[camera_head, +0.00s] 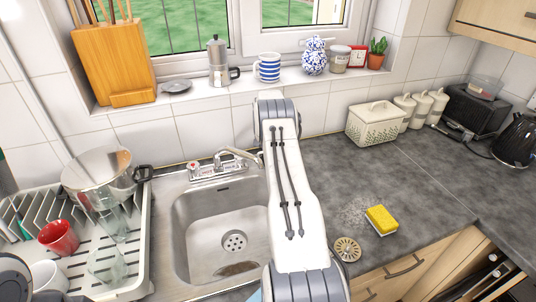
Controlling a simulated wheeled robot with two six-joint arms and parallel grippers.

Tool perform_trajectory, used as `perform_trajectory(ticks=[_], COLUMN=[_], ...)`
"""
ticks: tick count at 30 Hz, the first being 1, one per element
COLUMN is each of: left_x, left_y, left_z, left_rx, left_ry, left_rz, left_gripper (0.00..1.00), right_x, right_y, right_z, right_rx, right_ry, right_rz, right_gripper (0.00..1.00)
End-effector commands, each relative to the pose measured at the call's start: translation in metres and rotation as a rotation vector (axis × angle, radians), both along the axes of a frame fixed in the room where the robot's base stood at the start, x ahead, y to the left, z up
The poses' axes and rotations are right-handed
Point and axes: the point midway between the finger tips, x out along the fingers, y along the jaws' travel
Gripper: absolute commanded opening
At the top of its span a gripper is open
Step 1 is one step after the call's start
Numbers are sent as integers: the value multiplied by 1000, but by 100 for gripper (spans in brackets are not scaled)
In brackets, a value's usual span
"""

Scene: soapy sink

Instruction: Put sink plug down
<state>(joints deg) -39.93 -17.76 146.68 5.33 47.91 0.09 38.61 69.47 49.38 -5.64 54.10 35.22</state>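A metal sink (182,245) is set in the counter, with a round perforated drain (233,242) in its floor. My white arm link crosses the middle of the view and hides the sink's right side. Neither gripper shows.
A yellow sponge (382,219) lies right of the slotted disc. A tap (237,155) stands behind the sink. A white dish rack (142,240) with a red mug (59,238) and glasses stands left. A cream basket (374,124) stands at the back right. The right counter has clear room.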

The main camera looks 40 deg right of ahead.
Motion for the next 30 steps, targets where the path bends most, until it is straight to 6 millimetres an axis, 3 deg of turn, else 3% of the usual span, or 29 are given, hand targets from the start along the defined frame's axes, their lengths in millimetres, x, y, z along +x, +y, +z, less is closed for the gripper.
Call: perform_trajectory(ticks=[12, 13, 15, 24, 30], left_x=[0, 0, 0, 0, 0], left_y=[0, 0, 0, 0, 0], left_z=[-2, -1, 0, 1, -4], left_rx=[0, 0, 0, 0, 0], left_ry=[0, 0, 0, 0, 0], left_rz=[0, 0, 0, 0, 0], left_gripper=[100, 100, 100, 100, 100], right_x=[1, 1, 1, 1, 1], right_y=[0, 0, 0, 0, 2], right_z=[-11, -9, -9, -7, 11], right_rx=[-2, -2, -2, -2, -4], right_ry=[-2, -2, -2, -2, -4], right_rz=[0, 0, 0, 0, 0], right_gripper=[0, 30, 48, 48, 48])
